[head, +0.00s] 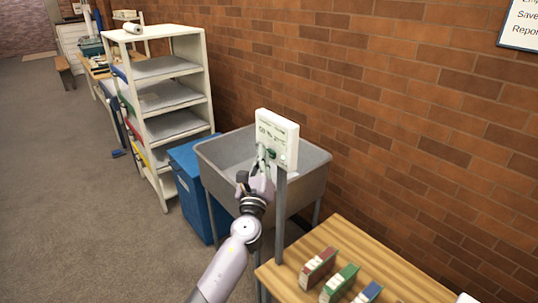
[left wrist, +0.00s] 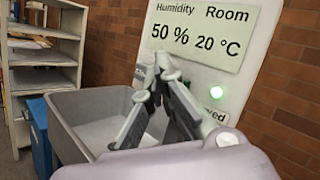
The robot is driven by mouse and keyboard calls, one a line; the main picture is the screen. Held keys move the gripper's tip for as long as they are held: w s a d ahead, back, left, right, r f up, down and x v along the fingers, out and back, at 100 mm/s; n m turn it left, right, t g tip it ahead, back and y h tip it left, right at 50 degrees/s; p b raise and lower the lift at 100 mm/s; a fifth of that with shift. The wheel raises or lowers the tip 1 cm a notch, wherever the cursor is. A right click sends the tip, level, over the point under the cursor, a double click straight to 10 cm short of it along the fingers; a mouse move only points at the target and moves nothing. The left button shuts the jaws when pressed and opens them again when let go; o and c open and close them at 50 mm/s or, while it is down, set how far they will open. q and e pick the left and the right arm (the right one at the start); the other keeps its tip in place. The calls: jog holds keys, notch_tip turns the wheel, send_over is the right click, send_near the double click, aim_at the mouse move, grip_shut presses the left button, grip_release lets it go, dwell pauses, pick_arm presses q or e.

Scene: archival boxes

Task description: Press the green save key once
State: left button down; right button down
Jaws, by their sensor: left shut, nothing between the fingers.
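A white panel (head: 277,138) on a grey post has a humidity and room temperature display, which reads 50 % and 20 °C in the left wrist view (left wrist: 205,35). My right gripper is out of view.
A grey sink-like basin (head: 318,157) stands behind the panel, with a blue bin (head: 189,190) to its left. A white shelf unit (head: 205,75) stands further left. A wooden table (head: 405,284) with several small coloured boxes is at front right. Carpet at left is clear.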

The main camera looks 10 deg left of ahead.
pick_arm(q)
jog(key=shift+s+a, duration=0.45)
jog(key=shift+s, duration=0.15)
jog(key=shift+s+a+p, duration=0.5)
jog(key=shift+s+a, duration=0.3)
jog(key=shift+s, duration=0.2)
jog(key=shift+s+a+p, duration=0.45)
jog(key=shift+s+a, duration=0.3)
jog(key=shift+s, duration=0.25)
